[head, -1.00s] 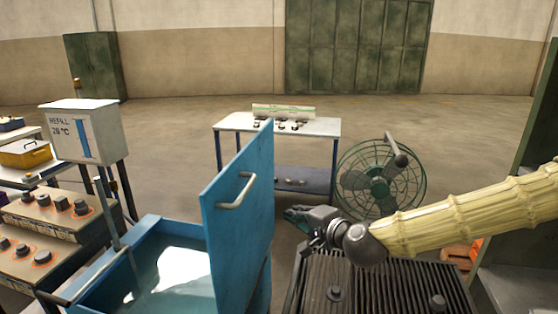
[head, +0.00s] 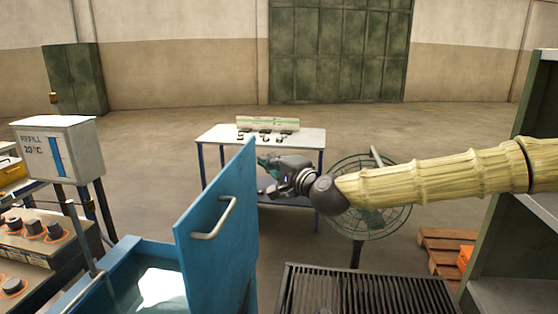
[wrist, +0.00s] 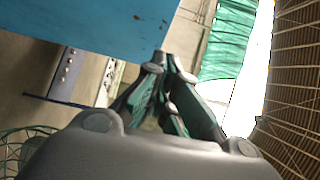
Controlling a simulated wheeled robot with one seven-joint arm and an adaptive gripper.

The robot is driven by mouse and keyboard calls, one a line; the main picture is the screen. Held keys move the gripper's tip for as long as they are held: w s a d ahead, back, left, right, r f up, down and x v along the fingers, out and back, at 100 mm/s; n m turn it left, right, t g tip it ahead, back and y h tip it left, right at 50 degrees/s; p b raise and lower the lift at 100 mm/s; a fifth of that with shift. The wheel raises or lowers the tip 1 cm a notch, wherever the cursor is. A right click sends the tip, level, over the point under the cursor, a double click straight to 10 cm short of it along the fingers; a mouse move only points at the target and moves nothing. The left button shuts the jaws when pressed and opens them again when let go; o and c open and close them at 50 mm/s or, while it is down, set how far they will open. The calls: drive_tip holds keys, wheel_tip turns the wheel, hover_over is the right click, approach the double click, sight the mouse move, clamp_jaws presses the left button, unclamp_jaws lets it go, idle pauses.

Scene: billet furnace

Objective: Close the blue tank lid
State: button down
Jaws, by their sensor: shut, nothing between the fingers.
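The blue tank lid (head: 218,235) stands upright, open, at the right side of the blue tank (head: 98,277). Its metal handle (head: 214,219) is on the face turned toward the tank. Water shows inside the tank. My gripper (head: 264,166) is on the right side of the lid, near its upper far edge, and its tips are close to the lid. In the wrist view the shut, empty fingers (wrist: 168,88) point toward the lid's blue panel (wrist: 110,25). I cannot tell whether they touch it.
A grooved dark surface (head: 360,292) lies right of the lid. A green fan (head: 370,225) stands behind my arm. A white table (head: 215,136) is behind the lid. A refill box (head: 58,150) and knob panels (head: 35,240) are at left, a shelf (head: 510,240) at right.

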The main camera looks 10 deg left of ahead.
sight(241, 152)
drive_tip(key=shift+w+a+p, duration=0.25)
drive_tip(key=shift+a+p, duration=0.2)
drive_tip(key=shift+a, duration=0.45)
drive_tip(key=shift+w+a+p, duration=0.3)
drive_tip(key=shift+a+p, duration=0.1)
drive_tip(key=shift+a, duration=0.5)
drive_tip(key=shift+w+a+p, duration=0.25)
drive_tip(key=shift+a+p, duration=0.2)
drive_tip(key=shift+a, duration=0.45)
drive_tip(key=shift+a, duration=0.15)
